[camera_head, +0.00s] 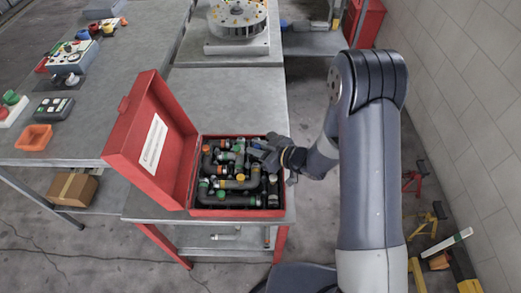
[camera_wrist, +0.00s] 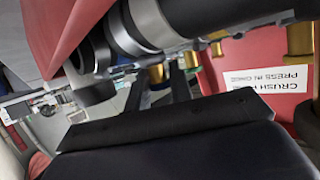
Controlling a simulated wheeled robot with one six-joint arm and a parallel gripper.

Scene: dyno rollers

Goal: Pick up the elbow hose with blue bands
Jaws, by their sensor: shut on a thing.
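The open red toolbox (camera_head: 197,178) stands at the front of the grey bench, packed with dark elbow hoses (camera_head: 222,182) that have green, orange and yellow bands. My gripper (camera_head: 264,151) is at the box's back right corner, pitched low over the hoses, and is shut on a hose. In the wrist view a dark, bent hose with grey bands (camera_wrist: 92,65) shows close up. Its blue bands cannot be made out clearly in either view. My gripper and its dark wrist hide part of the box's right side.
The box's raised lid (camera_head: 150,140) with a white label stands on the left. An orange tray (camera_head: 34,138) and control boxes (camera_head: 72,57) lie on the left bench. A round turntable (camera_head: 238,18) is behind. The bench behind the box is clear.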

